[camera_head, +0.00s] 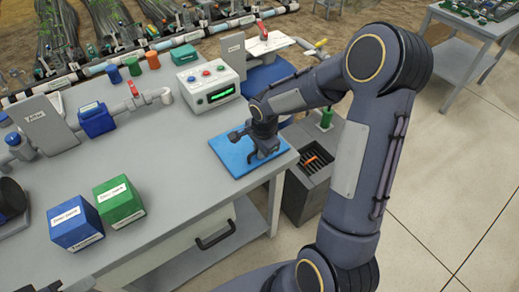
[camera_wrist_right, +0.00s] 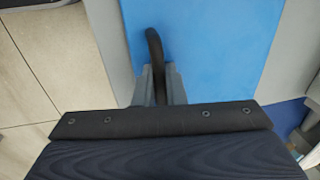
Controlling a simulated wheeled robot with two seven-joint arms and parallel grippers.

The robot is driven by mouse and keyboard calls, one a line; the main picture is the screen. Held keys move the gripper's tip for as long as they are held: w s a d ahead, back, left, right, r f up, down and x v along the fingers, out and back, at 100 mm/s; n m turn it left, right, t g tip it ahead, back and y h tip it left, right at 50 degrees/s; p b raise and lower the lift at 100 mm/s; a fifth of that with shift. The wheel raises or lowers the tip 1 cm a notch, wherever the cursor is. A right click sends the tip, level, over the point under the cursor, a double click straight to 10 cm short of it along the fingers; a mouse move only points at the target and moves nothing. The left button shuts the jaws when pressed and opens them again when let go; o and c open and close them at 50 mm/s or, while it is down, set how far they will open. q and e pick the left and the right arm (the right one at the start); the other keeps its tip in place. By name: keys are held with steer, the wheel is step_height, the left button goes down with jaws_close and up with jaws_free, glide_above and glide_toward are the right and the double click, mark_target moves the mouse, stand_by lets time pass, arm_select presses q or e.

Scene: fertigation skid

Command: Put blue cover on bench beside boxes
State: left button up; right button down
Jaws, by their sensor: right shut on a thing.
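The blue cover (camera_head: 236,153) is a flat blue panel at the bench's front right corner. It appears to lie flat, but I cannot tell if it touches the bench top. My right gripper (camera_head: 264,150) is over it, shut on its dark handle. In the right wrist view, the grey fingers (camera_wrist_right: 160,88) close around that handle (camera_wrist_right: 155,50), with the blue cover (camera_wrist_right: 220,50) beyond. The blue box (camera_head: 75,225) and green box (camera_head: 119,202) stand side by side, left of the cover. Small dark parts at the bottom left edge may be my left gripper; its state is unclear.
The bench (camera_head: 175,160) has bare grey top between the boxes and the cover. A control box (camera_head: 210,85) with buttons stands behind. Pipework with a blue valve body (camera_head: 96,120) runs at the back left. A dark bin (camera_head: 310,170) stands right of the bench.

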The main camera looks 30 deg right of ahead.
steer(key=c, duration=1.5)
jaws_free()
step_height(320, 180, up, 11)
steer(key=s, duration=0.2)
steer(key=s+a+r+n+t+y, duration=0.1)
steer(key=s+a+r+n+t, duration=0.1)
steer(key=s+n, duration=0.5)
steer(key=s+a+r+n+t+y, duration=0.1)
steer(key=s+a+n, duration=0.4)
steer(key=s, duration=0.8)
step_height(320, 180, up, 2)
steer(key=n+y, duration=0.1)
steer(key=n, duration=0.2)
steer(key=shift+t+y, duration=0.3)
steer(key=shift+t, duration=0.1)
steer(key=shift+s+a, duration=0.1)
